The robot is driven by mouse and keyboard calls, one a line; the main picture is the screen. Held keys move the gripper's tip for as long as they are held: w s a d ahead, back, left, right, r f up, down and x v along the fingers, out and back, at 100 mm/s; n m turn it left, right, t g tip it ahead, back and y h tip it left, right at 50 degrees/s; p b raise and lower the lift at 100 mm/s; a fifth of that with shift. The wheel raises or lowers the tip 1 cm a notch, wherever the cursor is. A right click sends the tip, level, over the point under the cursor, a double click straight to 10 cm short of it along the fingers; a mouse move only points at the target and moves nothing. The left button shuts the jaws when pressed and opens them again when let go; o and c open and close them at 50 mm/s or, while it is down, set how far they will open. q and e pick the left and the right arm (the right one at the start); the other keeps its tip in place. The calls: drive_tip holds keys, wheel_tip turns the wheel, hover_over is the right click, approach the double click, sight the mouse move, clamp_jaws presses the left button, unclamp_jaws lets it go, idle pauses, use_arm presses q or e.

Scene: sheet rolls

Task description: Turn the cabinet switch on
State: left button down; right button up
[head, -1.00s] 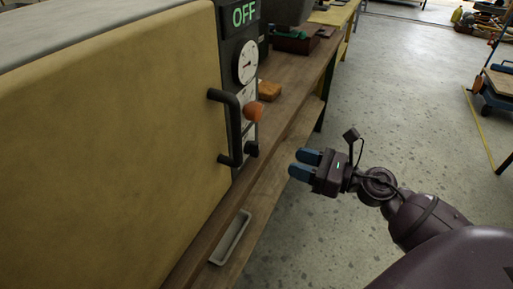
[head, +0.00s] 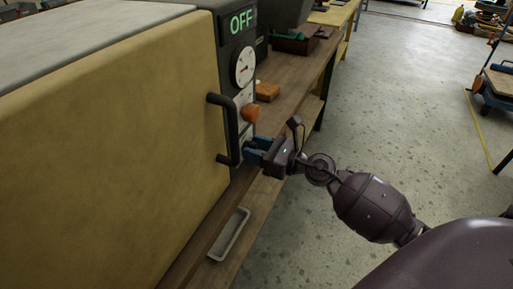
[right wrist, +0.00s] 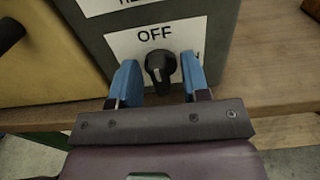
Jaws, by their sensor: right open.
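The cabinet (head: 110,150) is a yellow-fronted box on the bench, with a dark control panel on its right side. A green OFF display (head: 242,20) is lit at the panel's top. The black switch knob (right wrist: 160,66) shows in the right wrist view below an OFF label, its pointer roughly upright. My right gripper (head: 254,150) is at the panel's lower part, below the orange-red knob. In the right wrist view its blue fingers (right wrist: 160,80) are open, one on each side of the switch; contact cannot be told. My left gripper is not in view.
A black door handle (head: 232,130) stands out just left of my right gripper. A tan block (head: 267,91) lies on the wooden bench (head: 290,100). A pale tray (head: 229,234) sits on the lower shelf.

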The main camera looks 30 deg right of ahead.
clamp_jaws()
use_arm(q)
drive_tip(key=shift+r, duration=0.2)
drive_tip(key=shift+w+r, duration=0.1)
